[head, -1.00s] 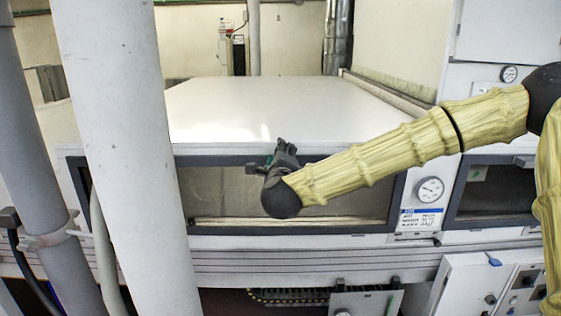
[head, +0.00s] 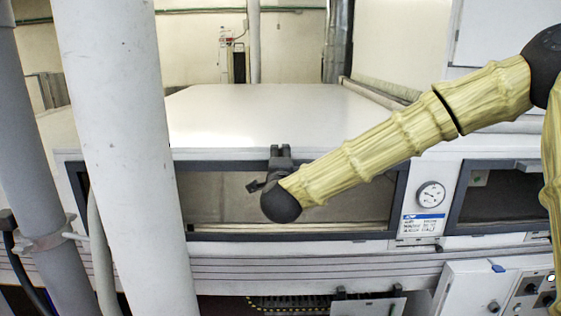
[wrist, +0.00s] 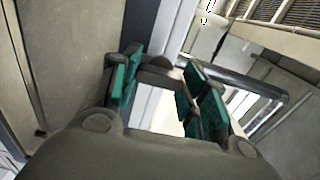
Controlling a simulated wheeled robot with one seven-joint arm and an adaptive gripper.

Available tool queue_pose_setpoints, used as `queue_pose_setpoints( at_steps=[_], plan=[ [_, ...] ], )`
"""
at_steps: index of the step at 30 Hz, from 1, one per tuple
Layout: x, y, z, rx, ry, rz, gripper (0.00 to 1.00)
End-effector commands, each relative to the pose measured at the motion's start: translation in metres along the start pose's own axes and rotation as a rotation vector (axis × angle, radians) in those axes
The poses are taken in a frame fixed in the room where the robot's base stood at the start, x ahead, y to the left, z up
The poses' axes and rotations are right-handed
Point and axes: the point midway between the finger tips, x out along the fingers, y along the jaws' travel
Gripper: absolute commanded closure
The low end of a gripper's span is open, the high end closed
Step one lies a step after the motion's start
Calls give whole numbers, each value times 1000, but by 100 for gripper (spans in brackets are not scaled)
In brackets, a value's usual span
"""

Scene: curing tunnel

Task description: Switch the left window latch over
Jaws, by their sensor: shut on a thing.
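The left window (head: 225,197) is a wide pane in a dark grey frame on the front of the white tunnel housing. My gripper (head: 280,152) is at the window's top frame bar, pointing up, and covers the latch in the head view. In the wrist view my gripper (wrist: 163,88), with green pads, is closed around a small grey piece (wrist: 157,72), which seems to be the left window latch. The fingers and my wrist hide most of it, so its exact angle cannot be told.
A thick white post (head: 125,150) stands in front of the window's left end. A gauge (head: 431,194) and a second window (head: 500,195) are to the right. The housing's flat white top (head: 240,115) is clear. A control box (head: 500,290) is at lower right.

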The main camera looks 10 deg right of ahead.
Motion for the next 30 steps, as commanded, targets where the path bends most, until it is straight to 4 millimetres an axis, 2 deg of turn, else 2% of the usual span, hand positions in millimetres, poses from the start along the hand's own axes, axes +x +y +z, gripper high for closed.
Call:
queue_pose_setpoints(
  at_steps=[9, 10, 14, 25, 30],
  plan=[
    [0, 1, 0, -2, 1, 1, 80],
    [0, 1, 0, -2, 1, 1, 54],
    [0, 1, 0, -2, 0, 1, 32],
    [-2, 0, 0, -1, -1, 0, 32],
    [-18, 0, 0, -1, -2, 0, 32]
  ],
)
